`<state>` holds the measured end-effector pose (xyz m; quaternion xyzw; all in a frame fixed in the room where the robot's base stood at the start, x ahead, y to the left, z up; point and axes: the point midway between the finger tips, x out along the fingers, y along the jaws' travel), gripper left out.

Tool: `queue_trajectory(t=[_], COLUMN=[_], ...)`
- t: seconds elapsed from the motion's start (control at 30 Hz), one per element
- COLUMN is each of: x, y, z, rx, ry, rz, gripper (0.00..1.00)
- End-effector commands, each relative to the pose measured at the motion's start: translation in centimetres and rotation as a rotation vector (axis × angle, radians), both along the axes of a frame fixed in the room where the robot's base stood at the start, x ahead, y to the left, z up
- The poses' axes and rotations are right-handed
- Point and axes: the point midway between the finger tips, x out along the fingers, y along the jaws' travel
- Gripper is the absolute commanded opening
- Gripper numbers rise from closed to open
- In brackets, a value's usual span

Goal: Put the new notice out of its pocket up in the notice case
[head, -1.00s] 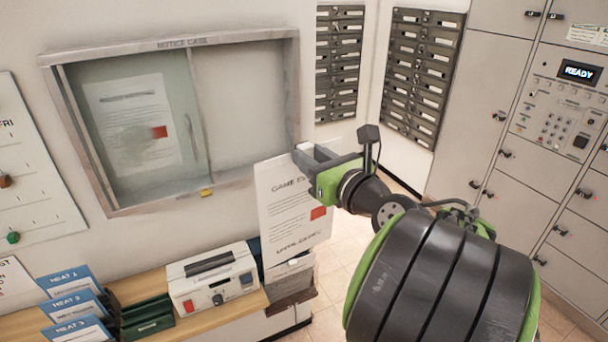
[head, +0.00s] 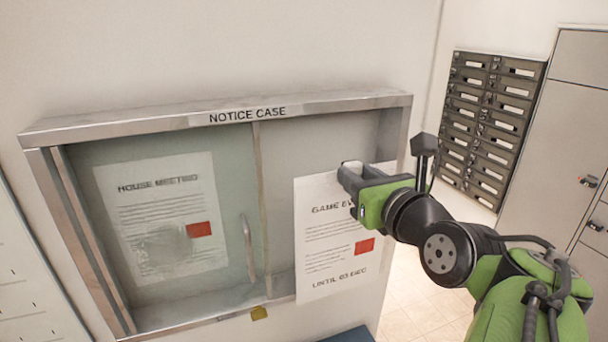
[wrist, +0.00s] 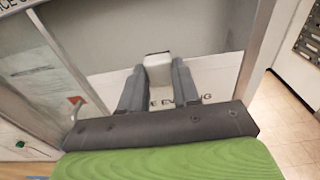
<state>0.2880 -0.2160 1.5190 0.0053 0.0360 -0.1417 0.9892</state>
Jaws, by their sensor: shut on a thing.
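The new notice (head: 325,245) is a white sheet headed "GAME E…" with a red square and "UNTIL 03 DEC" at its foot. My gripper (head: 350,172) is shut on its upper right part. The sheet hangs upright in front of the right half of the notice case (head: 150,120); I cannot tell whether it touches the backing. In the wrist view the notice (wrist: 205,88) shows beyond the fingers (wrist: 158,90), with a pale block between them. The case's glass pane (head: 110,250) stands over the left half, and the right half is uncovered.
A "HOUSE MEETING" notice (head: 165,215) with a red square is behind the glass. The pane has a handle (head: 248,250). Grey mailboxes (head: 490,120) are on the wall at right. The metal frame edges surround the opening.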

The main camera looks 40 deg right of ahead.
Motion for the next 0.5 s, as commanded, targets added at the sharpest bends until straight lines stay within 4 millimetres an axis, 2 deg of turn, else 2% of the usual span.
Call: queue_trajectory(t=[0.5], x=[5.6], y=[-1.6], z=[0.0], rx=[0.0], ry=[0.0], rz=[0.002], gripper=[0.0])
